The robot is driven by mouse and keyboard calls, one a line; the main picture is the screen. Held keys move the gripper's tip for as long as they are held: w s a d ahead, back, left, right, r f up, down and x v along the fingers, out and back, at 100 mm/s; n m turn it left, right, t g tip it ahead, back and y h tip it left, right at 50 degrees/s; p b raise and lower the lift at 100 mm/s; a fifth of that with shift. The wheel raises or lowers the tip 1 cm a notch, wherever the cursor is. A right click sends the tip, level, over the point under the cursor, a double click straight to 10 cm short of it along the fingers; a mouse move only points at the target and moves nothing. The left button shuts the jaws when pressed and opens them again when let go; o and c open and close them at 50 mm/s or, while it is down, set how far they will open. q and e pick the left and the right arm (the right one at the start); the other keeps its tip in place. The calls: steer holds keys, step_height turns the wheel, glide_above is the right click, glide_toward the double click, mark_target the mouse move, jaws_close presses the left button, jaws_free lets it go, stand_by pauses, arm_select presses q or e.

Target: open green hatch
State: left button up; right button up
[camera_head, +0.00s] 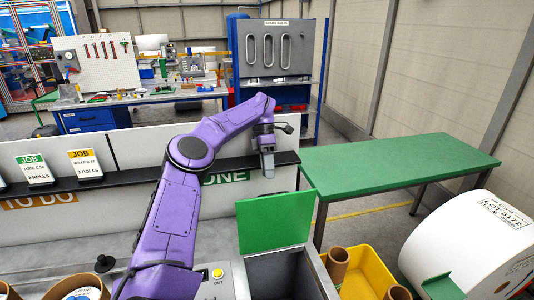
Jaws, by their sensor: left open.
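The green hatch (275,222) stands raised at the back of a grey bin (285,272), tilted up so that its face shows. The dark opening of the bin shows below it. My left arm reaches in from the lower left, and my left gripper (268,170) points down above and behind the hatch's top edge, near the dark ledge. Its jaws are open and hold nothing that I can see. It looks apart from the hatch. My right gripper is not in view.
A green table (400,166) stands behind at the right. A yellow crate (365,272) with cardboard tubes is right of the bin, beside a large white roll (468,245). A white board with job cards (85,163) and a dark ledge is behind my arm. A yellow button (217,273) is left of the bin.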

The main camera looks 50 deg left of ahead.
arm_select(q)
steer(key=v, duration=0.3)
steer(key=shift+r, duration=0.15)
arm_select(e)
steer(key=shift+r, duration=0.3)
arm_select(q)
steer(key=shift+w, duration=0.1)
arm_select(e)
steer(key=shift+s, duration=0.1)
